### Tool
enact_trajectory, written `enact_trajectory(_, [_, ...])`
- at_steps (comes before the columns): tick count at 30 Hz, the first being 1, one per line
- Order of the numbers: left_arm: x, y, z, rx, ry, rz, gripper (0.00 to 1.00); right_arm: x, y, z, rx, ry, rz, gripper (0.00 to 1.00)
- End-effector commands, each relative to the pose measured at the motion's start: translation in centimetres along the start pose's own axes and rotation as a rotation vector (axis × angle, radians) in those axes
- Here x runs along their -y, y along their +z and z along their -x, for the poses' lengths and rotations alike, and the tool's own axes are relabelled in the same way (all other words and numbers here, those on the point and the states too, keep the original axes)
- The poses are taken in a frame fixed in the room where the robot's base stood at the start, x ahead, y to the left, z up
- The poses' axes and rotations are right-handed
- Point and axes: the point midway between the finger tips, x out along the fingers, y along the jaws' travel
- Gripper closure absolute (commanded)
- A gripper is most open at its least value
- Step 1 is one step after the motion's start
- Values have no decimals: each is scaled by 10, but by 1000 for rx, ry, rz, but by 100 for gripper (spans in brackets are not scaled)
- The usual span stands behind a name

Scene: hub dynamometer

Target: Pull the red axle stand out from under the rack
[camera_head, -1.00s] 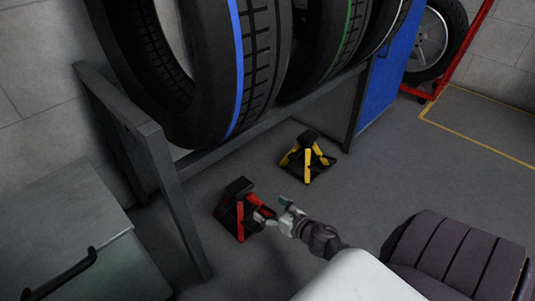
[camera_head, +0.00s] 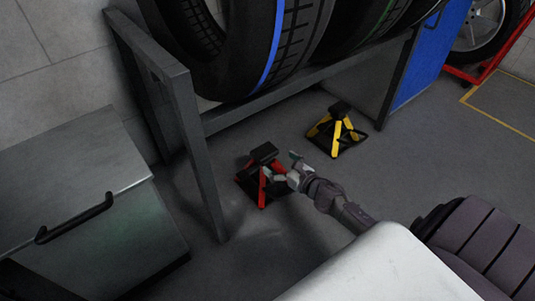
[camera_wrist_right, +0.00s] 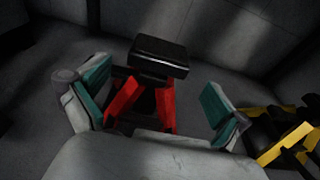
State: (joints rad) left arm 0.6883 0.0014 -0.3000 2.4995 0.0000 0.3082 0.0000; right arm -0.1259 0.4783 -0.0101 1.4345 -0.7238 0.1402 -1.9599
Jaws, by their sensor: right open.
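The red axle stand (camera_head: 262,188) stands upright on the floor under the tyre rack (camera_head: 190,140), near the rack's left front post. It has red legs and a black top block. My right gripper (camera_head: 283,170) is low at its right side, with fingers reaching to it. In the right wrist view, the red axle stand (camera_wrist_right: 146,100) shows between the two spread teal-padded fingers of my right gripper (camera_wrist_right: 153,98), with gaps on both sides. Its lower part is hidden by the gripper body. My left gripper is not in view.
A yellow axle stand (camera_head: 337,131) stands to the right under the rack and also shows in the right wrist view (camera_wrist_right: 290,143). A grey cabinet (camera_head: 80,190) is at left. Floor in front of the rack is clear.

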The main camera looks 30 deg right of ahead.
Motion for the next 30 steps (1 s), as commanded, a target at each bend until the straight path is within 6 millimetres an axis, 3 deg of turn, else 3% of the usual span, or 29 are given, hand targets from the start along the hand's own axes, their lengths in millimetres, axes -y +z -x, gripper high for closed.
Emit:
enact_trajectory(6, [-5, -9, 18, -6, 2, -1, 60, 0, -3, -44, 2, 0, 0, 0])
enact_trajectory(12, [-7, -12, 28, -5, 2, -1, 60, 0, -2, -68, 1, 0, -1, 0])
enact_trajectory(25, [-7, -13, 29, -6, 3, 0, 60, 0, 0, -76, -1, 0, -1, 0])
enact_trajectory(26, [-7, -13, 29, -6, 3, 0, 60, 0, 0, -76, -1, 0, -1, 2])
enact_trajectory(30, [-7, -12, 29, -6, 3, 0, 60, 0, 0, -76, -1, 0, -2, 25])
